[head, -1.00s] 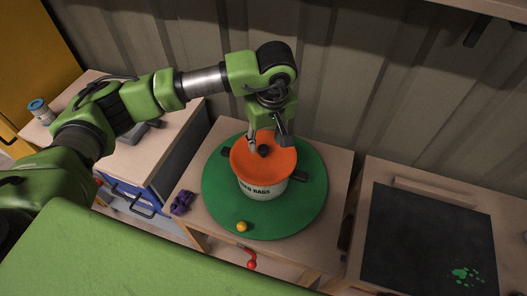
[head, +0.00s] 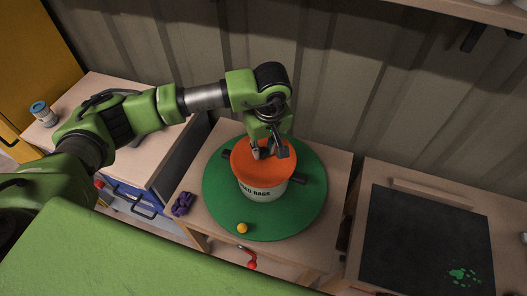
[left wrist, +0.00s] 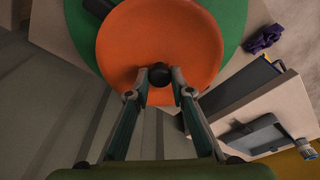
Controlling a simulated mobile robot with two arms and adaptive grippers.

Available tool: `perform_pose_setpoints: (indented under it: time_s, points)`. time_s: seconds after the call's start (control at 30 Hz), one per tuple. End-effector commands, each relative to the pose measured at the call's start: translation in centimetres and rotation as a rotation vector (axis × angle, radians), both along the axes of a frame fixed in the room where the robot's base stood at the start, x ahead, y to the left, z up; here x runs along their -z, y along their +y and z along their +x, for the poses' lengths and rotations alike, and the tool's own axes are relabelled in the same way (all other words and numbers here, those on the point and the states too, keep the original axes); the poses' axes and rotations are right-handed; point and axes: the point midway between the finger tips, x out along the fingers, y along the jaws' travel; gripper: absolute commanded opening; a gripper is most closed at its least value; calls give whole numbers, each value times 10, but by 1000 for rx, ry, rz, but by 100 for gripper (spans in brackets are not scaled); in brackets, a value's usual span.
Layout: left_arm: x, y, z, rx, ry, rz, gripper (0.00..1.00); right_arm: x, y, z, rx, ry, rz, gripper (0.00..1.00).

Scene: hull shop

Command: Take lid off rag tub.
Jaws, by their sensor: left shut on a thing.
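The rag tub (head: 262,189) is white with dark lettering and stands on a round green mat on the wooden bench. Its orange lid (head: 246,166) sits on top of it. The lid fills much of the left wrist view (left wrist: 185,35), with its dark round knob (left wrist: 159,74) between my fingertips. My left gripper (head: 265,151) is over the lid and shut on the knob; in the left wrist view its two fingers (left wrist: 158,92) stand on either side of it. In the head view the fingers hide the knob. My right gripper is not in view.
The green mat (head: 222,210) carries a small yellow ball (head: 242,228) at its front edge. A purple crumpled thing (head: 182,204) lies left of the mat. A dark board (head: 420,240) is at right, a drawer cabinet at left. A ribbed wall stands close behind.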

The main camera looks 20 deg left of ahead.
Motion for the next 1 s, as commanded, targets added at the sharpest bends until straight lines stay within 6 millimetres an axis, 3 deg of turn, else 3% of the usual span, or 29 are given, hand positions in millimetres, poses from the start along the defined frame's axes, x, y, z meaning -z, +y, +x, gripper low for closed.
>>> perform_pose_setpoints:
  time_s: [0.17, 0.33, 0.6, 0.8, 1.0]
  points:
    - [-10, 0, 1, -1, -3, -2, 0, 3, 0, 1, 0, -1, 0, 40]
    - [-34, -1, -2, 3, -5, -2, 0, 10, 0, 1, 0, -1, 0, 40]
    - [-92, -13, -52, 8, -8, 0, 0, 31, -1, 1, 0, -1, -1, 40]
    - [-112, -25, -100, 7, -7, 0, 0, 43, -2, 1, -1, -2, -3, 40]
    - [-126, -31, -127, 3, -5, -1, 0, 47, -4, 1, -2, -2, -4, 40]
